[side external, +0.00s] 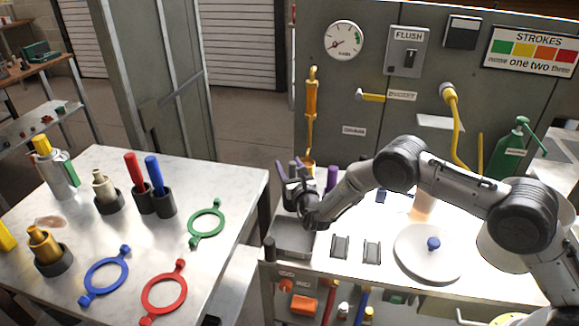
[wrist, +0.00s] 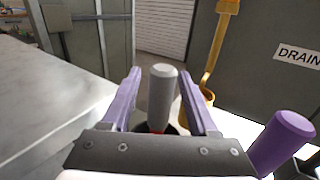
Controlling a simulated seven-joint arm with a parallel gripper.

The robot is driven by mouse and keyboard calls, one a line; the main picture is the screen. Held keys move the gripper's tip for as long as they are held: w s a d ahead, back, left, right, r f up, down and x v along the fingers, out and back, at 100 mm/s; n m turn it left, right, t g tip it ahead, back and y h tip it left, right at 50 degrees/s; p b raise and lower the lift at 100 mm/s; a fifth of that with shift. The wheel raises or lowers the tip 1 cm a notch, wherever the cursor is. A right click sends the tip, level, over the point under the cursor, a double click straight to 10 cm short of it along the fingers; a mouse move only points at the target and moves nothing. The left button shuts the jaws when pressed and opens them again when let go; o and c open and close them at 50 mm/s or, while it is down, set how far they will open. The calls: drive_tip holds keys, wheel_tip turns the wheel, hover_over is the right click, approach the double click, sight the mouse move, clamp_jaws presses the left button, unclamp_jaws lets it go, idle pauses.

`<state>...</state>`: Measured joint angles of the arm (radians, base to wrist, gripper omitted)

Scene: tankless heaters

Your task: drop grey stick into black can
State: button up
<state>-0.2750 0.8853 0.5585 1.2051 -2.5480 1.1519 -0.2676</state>
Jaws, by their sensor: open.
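A grey stick (wrist: 162,92) stands upright between the two purple fingers of my gripper (wrist: 160,88) in the wrist view. The fingers are open, with a gap visible on each side of the stick. A dark rim, seemingly a black can (wrist: 175,129), shows by the stick's lower end with a bit of red. I cannot tell whether the stick is inside it, as my gripper body hides the base. In the side view my gripper (side external: 289,170) is over the back left of the white bench, above a grey tray (side external: 293,238); the grey stick is not clear there.
A purple stick (wrist: 280,143) stands close to the right of my gripper, also in the side view (side external: 332,178). A yellow hanging tool (side external: 311,100) is behind. The left table (side external: 150,240) holds black cans with red (side external: 135,167) and blue (side external: 154,175) sticks, and coloured rings.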

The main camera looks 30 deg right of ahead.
drive_tip(key=shift+s, duration=0.1)
drive_tip(key=v, duration=1)
drive_tip(key=shift+d, duration=0.1)
